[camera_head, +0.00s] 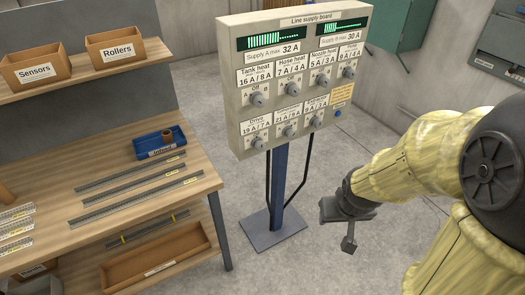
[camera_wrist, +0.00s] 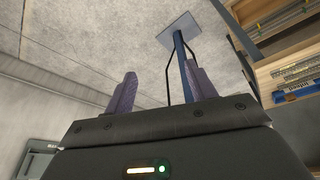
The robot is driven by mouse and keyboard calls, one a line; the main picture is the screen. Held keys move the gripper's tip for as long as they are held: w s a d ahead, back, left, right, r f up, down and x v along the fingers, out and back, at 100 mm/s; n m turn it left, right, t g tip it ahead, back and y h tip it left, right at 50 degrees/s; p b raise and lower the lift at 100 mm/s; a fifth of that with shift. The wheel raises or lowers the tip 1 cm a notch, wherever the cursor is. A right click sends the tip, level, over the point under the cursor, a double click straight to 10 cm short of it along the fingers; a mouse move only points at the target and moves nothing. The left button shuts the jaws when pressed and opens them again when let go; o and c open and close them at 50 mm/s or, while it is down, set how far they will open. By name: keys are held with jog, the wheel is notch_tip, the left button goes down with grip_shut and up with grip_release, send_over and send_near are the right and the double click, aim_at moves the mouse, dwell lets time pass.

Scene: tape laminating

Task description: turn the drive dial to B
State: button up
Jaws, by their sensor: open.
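The line supply board (camera_head: 290,75) stands on a blue post, with two rows of grey dials on its face. The drive dial (camera_head: 257,143) is at the left end of the lower row, under a label reading 19 A / 7 A. Its pointer is too small to read. My gripper (camera_head: 348,238) is to the right of the board and lower than it, apart from every dial. In the wrist view my gripper (camera_wrist: 158,82) shows its two fingers spread with nothing between them. The board's face is not in the wrist view; its post and base plate (camera_wrist: 178,28) are.
Two green bar meters (camera_head: 271,41) top the board, marked 32 A and 30 A. A wooden workbench (camera_head: 110,200) with metal strips and a blue tray (camera_head: 160,145) stands left. The floor between board and arm is clear.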

jog(key=w+a+f+n+t+y+b, duration=0.15)
jog(key=w+f+n+t+b, duration=0.45)
jog(key=w, duration=0.7)
jog(key=w+a+f+n+t+y+b, duration=0.4)
jog(key=w+a+n+t+y+b, duration=0.1)
jog(key=w+a+n+y, duration=0.2)
jog(key=a+n+y, duration=0.1)
jog(key=a, duration=0.1)
jog(key=shift+a+n, duration=0.3)
jog(key=shift+a, duration=0.05)
jog(key=shift+f, duration=0.1)
jog(key=p, duration=0.3)
send_near(262, 148)
jog(key=x, duration=0.9)
jog(key=shift+w+a+f, duration=0.1)
jog(key=shift+w+a, duration=0.05)
jog(key=shift+w, duration=0.1)
jog(key=shift+c, duration=0.3)
jog(key=c, duration=0.9)
